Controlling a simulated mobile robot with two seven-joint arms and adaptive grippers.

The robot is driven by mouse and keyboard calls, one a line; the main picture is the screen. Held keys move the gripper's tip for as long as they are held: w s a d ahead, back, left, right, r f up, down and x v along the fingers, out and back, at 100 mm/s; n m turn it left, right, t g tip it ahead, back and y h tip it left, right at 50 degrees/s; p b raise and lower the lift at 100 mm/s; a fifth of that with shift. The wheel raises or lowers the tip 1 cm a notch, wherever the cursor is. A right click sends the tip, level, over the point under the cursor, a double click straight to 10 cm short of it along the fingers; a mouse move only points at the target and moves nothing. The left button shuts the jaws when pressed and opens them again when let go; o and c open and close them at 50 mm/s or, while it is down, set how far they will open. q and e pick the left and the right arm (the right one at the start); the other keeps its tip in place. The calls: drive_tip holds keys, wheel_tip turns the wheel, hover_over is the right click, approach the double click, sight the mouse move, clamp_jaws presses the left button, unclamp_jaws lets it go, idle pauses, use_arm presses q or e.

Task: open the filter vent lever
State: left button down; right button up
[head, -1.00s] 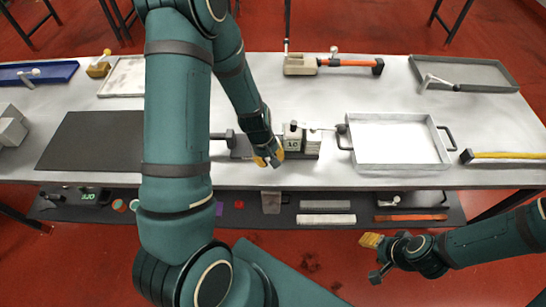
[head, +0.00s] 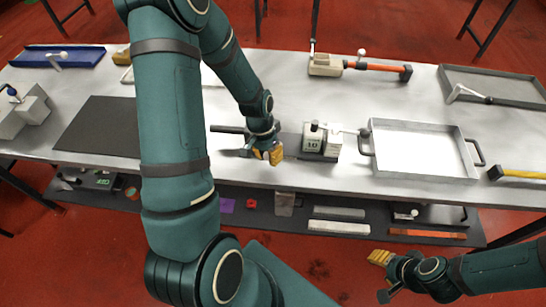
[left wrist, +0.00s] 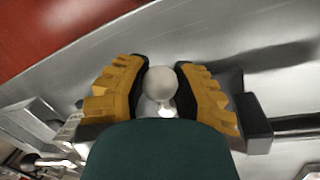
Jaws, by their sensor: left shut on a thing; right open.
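The filter unit shows in the head view as a pale box marked 10 (head: 313,143) on a dark base, mid-table. A dark bar with a block (head: 230,130) sits left of it; my gripper partly covers this area. My left gripper (head: 266,154) is low over the table, left of the box. In the left wrist view its two yellow-backed fingers close on either side of a pale ball knob (left wrist: 160,83), which I take as the lever's end; the lever's arm is mostly hidden. My right gripper (head: 381,277) is open and empty, in front of the table.
A white-bottomed tray (head: 420,150) with dark handles stands right of the box. A dark mat (head: 98,127) lies to the left. An orange-handled tool (head: 378,67) lies at the back. A lower shelf (head: 465,232) holds several parts.

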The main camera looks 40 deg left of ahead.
use_arm(q)
drive_tip(key=shift+a+m, duration=0.3)
drive_tip(key=shift+m, duration=0.2)
drive_tip(key=c, duration=0.9)
unclamp_jaws()
drive_tip(key=r, duration=0.4)
drive_tip(key=a+r, duration=0.1)
drive_tip(key=r, duration=0.3)
drive_tip(key=a+r, duration=0.1)
drive_tip(key=r, duration=0.2)
drive_tip(key=shift+a+r, duration=0.15)
drive_tip(key=shift+r, duration=0.25)
